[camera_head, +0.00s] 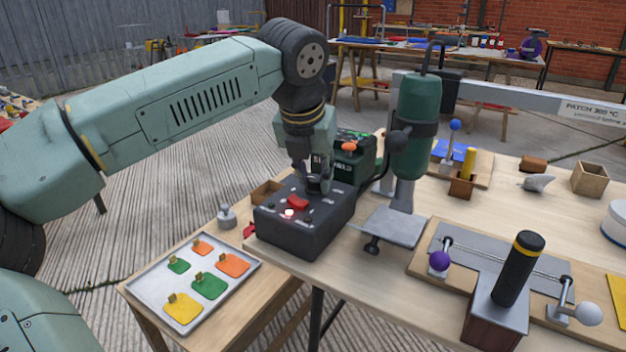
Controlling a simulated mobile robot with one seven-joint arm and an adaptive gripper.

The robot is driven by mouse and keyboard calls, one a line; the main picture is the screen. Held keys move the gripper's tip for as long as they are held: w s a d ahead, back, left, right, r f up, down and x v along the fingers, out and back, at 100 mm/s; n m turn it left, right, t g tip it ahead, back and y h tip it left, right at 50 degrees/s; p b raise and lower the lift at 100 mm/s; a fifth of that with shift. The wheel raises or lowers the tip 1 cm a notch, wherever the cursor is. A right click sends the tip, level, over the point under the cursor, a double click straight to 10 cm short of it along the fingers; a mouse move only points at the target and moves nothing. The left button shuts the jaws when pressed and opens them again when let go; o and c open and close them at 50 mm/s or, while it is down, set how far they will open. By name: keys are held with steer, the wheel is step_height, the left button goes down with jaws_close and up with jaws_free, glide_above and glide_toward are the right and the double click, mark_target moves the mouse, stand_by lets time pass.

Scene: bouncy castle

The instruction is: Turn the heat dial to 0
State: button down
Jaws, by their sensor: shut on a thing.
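A dark control box (305,238) sits at the near left corner of the workbench. Its sloped top carries a red switch (298,202), a lit lamp (289,214) and several small knobs and labels. My gripper (318,186) points down at the upper part of this top face, behind the red switch. Its fingers are shut on a small knob there, which appears to be the heat dial. The fingers hide most of the dial, so its pointer and scale cannot be read.
A green heat press (416,112) stands right of the box, with a dark-green unit (352,160) behind my gripper. A tray (150,290) of coloured patches lies lower left. A roller jig (420,265) sits to the right.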

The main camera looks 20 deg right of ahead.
steer(key=shift+f+n+y+b, duration=0.1)
steer(key=shift+n+y+b, duration=0.2)
steer(key=shift+n, duration=0.5)
steer(key=shift+s, duration=0.1)
steer(key=c, duration=1.3)
jaws_free()
steer(key=v, duration=1.2)
steer(key=shift+s+d, duration=0.1)
